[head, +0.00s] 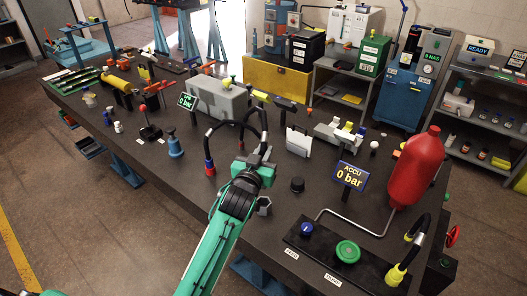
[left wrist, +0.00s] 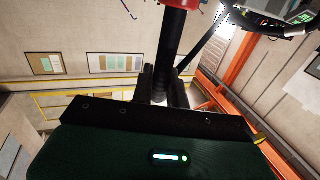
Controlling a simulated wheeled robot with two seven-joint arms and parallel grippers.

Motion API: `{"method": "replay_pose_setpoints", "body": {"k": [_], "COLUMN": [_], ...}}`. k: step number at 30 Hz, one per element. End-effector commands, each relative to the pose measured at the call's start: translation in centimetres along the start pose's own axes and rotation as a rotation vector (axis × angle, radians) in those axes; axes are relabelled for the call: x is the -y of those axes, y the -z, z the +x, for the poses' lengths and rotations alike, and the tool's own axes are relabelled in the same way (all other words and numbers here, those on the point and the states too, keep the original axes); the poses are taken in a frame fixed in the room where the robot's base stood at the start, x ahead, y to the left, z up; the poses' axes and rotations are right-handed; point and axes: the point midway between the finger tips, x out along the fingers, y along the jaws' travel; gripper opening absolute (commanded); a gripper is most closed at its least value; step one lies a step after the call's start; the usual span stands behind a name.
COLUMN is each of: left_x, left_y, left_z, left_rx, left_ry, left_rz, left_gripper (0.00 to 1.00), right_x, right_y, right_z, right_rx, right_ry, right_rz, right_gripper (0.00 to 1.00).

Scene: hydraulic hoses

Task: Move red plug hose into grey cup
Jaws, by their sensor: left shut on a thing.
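My left gripper (head: 242,150) is over the middle of the bench. In the left wrist view it is shut on a black hose end (left wrist: 170,50) with a red collar (left wrist: 174,3) at the top edge. In the head view the gripper hides most of the held part. Black hoses arch behind and beside it. My right gripper is not in view.
A blue cone-shaped piece (head: 175,146) stands on the bench to the left. To the right are the ACCU display (head: 350,177), a red cylinder (head: 418,165) and a panel with a green knob (head: 347,251). Bare bench (head: 170,185) lies left of my arm.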

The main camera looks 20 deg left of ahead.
Motion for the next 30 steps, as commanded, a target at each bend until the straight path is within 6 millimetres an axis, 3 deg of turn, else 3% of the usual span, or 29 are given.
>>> {"method": "replay_pose_setpoints", "body": {"k": [15,30], "left_x": [0.0,0.0], "left_y": [-5.0,-5.7], "left_z": [0.0,0.0], "left_rx": [0.000,-0.001], "left_ry": [0.000,0.000], "left_rz": [0.000,0.000], "left_gripper": [0.00,0.00], "right_x": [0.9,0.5], "right_y": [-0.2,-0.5], "right_z": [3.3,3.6], "right_rx": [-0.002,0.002], "right_ry": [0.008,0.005], "right_rz": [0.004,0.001], "right_gripper": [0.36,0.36]}}
